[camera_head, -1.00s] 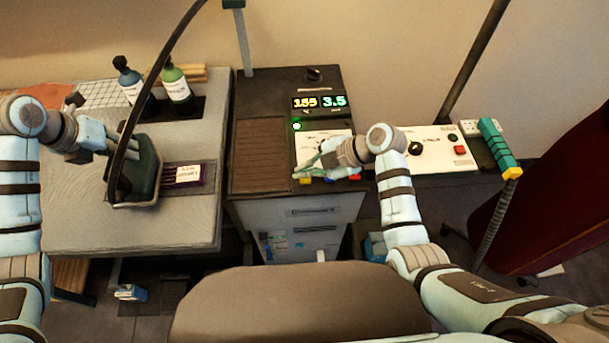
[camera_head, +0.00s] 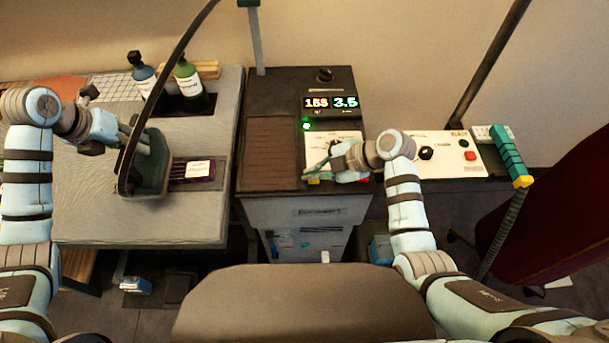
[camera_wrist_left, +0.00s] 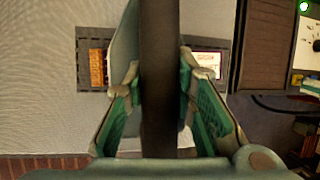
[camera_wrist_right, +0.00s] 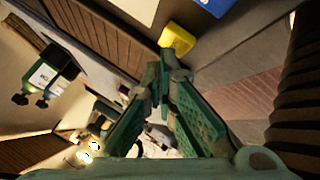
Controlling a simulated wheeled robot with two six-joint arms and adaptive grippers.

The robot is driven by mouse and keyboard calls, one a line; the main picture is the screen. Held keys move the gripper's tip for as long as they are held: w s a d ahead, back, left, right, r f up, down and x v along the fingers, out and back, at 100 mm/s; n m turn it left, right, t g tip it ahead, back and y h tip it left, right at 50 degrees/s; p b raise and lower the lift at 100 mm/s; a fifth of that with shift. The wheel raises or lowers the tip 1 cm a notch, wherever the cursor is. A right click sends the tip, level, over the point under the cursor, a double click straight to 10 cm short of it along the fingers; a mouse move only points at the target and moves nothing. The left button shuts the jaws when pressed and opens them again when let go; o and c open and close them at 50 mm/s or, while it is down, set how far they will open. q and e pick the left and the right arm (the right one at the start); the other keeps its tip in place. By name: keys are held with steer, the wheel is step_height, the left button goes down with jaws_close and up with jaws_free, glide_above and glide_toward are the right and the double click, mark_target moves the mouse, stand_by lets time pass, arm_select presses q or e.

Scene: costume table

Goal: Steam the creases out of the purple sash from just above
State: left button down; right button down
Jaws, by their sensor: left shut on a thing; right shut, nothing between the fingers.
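A dark green iron (camera_head: 150,180) stands over the cloth-topped table (camera_head: 140,225), and a dark hose arches up from it. My left gripper (camera_head: 132,138) is shut on the iron's handle. In the left wrist view the dark handle (camera_wrist_left: 160,40) runs between its fingers. The purple sash (camera_head: 205,183) shows as a narrow strip with a pale label, right of the iron. In the left wrist view the iron hides the strip's middle; I cannot tell the gap between them. My right gripper (camera_head: 317,170) is shut and empty over the front of the steam station (camera_head: 225,205), close to a yellow button (camera_wrist_right: 177,38).
The station's display (camera_head: 330,103) reads 155 and 3.5, and a green lamp (camera_head: 306,126) glows. Two bottles (camera_head: 187,78) stand behind the iron. A white control panel (camera_head: 440,150) with a red button is at right, beside a teal-handled rod (camera_head: 510,155).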

steer(key=shift+f, duration=0.45)
stand_by(1.7)
steer(key=shift+r, duration=0.1)
stand_by(1.8)
steer(key=shift+r, duration=0.8)
steer(key=shift+r, duration=2.5)
